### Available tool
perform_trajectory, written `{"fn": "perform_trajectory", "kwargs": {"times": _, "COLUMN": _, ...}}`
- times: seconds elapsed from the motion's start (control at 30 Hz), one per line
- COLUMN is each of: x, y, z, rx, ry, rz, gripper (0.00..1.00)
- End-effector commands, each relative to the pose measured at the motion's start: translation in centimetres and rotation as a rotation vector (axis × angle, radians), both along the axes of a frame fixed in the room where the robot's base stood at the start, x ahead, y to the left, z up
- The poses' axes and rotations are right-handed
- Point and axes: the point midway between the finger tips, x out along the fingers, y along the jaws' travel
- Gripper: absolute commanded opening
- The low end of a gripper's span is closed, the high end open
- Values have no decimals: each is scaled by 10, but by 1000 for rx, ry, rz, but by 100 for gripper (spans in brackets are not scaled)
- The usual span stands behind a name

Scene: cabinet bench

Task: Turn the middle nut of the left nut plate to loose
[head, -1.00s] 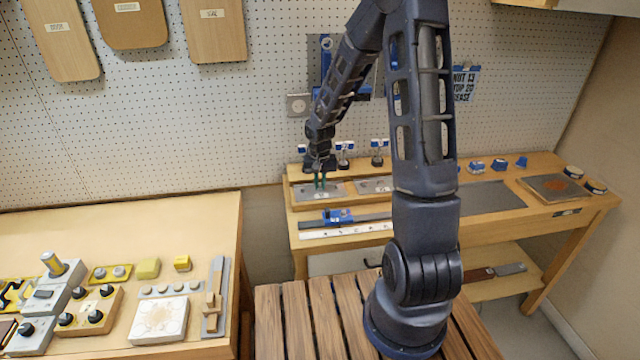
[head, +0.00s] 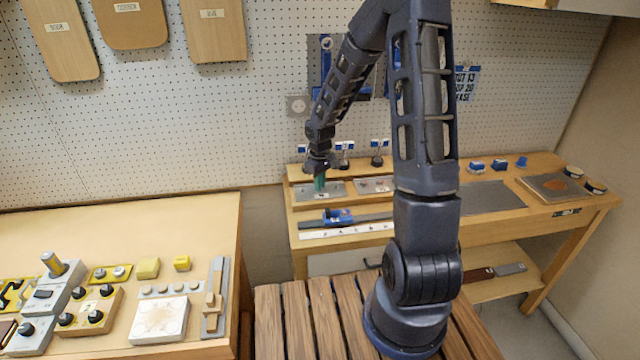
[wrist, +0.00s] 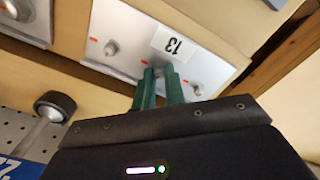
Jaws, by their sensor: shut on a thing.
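The left nut plate (head: 332,194) is a grey metal plate on the far bench. In the wrist view the plate (wrist: 130,30) shows a white label reading 13 and a row of nuts with small red marks. My gripper (head: 320,186) points down at the plate. Its green fingers (wrist: 160,75) are shut around the middle nut, just beside the label. The middle nut is mostly hidden between the fingers. One outer nut (wrist: 111,47) is visible on the left, and another (wrist: 197,90) is partly visible right of the fingers.
A second nut plate (head: 372,184) lies to the right, partly behind my arm. A black knob (wrist: 55,105) on a stem stands near my gripper in the wrist view. A blue caliper-like slide (head: 340,216) lies in front of the plates.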

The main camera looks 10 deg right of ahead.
Motion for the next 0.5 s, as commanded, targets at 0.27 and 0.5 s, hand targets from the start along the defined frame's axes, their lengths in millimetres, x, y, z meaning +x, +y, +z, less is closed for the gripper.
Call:
{"fn": "perform_trajectory", "kwargs": {"times": 0.27, "x": 0, "y": 0, "z": 0, "rx": 0, "ry": 0, "rz": 48, "gripper": 0}}
{"fn": "perform_trajectory", "kwargs": {"times": 0.5, "x": 0, "y": 0, "z": 0, "rx": 0, "ry": 0, "rz": 52, "gripper": 0}}
